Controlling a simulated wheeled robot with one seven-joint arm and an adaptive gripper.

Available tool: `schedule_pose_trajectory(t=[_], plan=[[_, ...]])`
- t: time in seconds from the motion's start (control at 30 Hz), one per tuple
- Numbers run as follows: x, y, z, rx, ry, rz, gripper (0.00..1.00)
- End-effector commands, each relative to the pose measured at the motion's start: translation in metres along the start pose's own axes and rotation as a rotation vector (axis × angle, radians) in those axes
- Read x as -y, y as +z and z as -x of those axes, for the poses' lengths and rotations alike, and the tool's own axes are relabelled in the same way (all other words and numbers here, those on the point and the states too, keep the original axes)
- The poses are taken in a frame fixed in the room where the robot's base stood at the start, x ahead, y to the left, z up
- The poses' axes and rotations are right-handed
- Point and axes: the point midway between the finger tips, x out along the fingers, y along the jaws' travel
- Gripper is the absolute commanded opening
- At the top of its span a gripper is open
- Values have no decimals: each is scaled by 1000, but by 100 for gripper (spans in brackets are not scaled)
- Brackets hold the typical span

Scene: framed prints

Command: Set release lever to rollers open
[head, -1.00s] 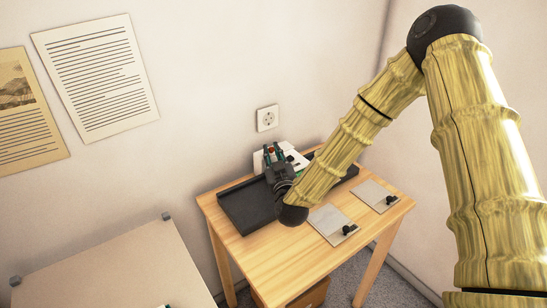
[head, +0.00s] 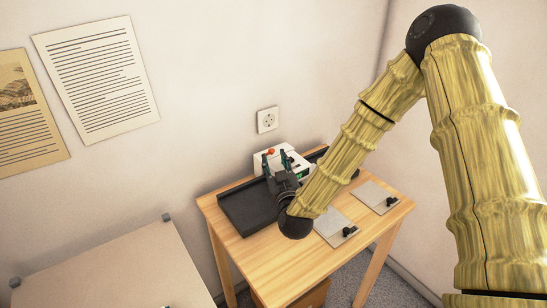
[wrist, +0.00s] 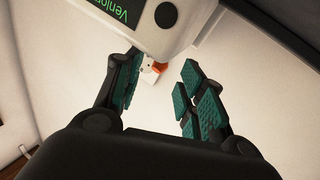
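The white machine (head: 294,161) stands at the back of the wooden table, against the wall, in the head view. A small orange-red lever knob (head: 271,152) shows at its left end. In the wrist view, the orange knob (wrist: 160,67) with a pale base appears in the gap between my fingertips, beyond them. The machine's white body (wrist: 165,38) with a green-lettered display fills the top of that view. My gripper (wrist: 161,76) is open, its teal pads apart. In the head view my gripper (head: 275,160) is in front of the machine; contact with the knob cannot be told.
A dark tray (head: 246,208) lies left of my gripper on the wooden table (head: 270,250). Two grey plates (head: 333,222) (head: 372,194) with black knobs lie to the right. A wall socket (head: 267,119) is above. A pale table (head: 110,270) stands at the lower left.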

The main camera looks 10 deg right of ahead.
Motion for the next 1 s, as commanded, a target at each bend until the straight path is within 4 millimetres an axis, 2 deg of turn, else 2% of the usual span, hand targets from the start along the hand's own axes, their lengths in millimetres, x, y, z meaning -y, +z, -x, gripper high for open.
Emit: schedule_pose_trajectory(t=[0.1, 0.3, 0.5, 0.7, 1.0], plan=[[1, 0, 23, 2, -3, 0, 40], [1, 0, 58, 2, -3, 1, 40], [0, 0, 80, 0, -2, 0, 40], [0, 0, 87, 0, -1, 0, 40], [0, 0, 87, 0, -1, 0, 40]])
